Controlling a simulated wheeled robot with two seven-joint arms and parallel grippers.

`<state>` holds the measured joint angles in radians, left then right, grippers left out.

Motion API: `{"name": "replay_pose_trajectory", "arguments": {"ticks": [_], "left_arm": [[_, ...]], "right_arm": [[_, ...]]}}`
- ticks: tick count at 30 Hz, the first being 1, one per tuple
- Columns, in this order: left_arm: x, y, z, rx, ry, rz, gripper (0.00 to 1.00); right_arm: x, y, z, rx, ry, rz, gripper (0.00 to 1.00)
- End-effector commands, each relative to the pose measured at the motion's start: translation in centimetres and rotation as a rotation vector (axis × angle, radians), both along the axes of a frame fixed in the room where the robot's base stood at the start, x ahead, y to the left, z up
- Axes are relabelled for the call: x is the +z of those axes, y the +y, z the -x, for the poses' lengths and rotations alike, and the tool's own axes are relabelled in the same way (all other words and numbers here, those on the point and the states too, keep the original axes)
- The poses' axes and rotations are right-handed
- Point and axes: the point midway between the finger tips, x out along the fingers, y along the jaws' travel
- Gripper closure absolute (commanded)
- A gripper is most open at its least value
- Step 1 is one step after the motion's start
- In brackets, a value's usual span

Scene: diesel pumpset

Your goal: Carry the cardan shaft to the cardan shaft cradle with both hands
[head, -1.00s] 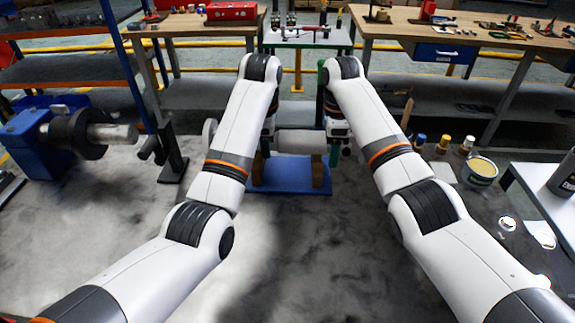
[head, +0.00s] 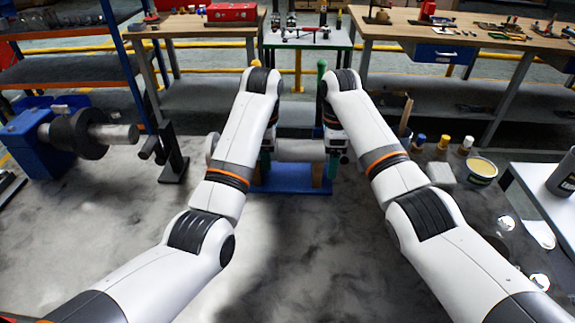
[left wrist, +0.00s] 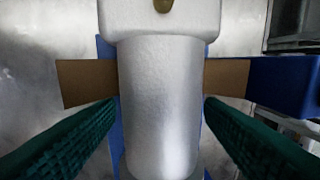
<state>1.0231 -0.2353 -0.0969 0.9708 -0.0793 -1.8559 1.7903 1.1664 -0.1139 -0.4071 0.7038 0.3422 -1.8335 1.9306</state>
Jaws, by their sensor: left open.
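The cardan shaft (head: 300,150) is a light grey cylinder lying crosswise between my wrists, with a round end (head: 212,147) showing left of my left arm. It lies low over the cardan shaft cradle, a blue base (head: 290,185) with brown supports (head: 317,174); the contact is partly hidden. In the left wrist view the shaft (left wrist: 160,90) crosses in front of a brown support (left wrist: 85,82). My left gripper (left wrist: 160,102) is open, its green fingers on either side of the shaft. My right gripper (head: 333,162) is at the shaft's right part; its jaws are mostly hidden.
A blue machine (head: 35,140) with a thick shaft end and a dark stand (head: 173,155) are at left. Small pots and a tin (head: 481,170) stand at right. Workbenches (head: 470,40) line the back. The grey surface in front is clear.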

Motion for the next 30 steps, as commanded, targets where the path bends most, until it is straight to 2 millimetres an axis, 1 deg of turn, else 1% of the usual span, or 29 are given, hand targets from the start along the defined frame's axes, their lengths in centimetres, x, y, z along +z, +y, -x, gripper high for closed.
{"name": "replay_pose_trajectory", "arguments": {"ticks": [6, 9, 11, 18, 24, 28, 30], "left_arm": [[0.0, 0.1, 0.0, 0.001, 0.000, -0.001, 0.37], [0.4, 0.0, 0.0, 0.001, -0.001, 0.000, 0.37], [1.0, 0.0, 0.1, 0.001, -0.003, 0.000, 0.37], [5.4, 0.0, 0.7, 0.001, -0.004, 0.002, 0.37], [6.9, -0.1, 0.9, 0.001, -0.003, 0.003, 0.37], [7.3, 0.0, 1.0, 0.000, 0.001, 0.000, 0.37], [7.3, 0.0, 1.1, 0.001, 0.002, 0.000, 0.37]], "right_arm": [[0.0, -0.1, 0.0, -0.001, 0.000, 0.001, 0.24], [0.0, -0.1, 0.0, -0.001, 0.000, 0.001, 0.24], [0.0, -0.1, 0.0, -0.001, 0.000, 0.001, 0.24], [0.0, -0.1, 0.0, -0.001, 0.000, 0.001, 0.24], [0.0, -0.1, 0.0, -0.001, 0.000, 0.001, 0.24], [0.2, -0.1, 0.0, -0.001, -0.001, 0.001, 0.24], [0.6, 0.0, -0.1, -0.001, -0.002, 0.000, 0.24]]}}
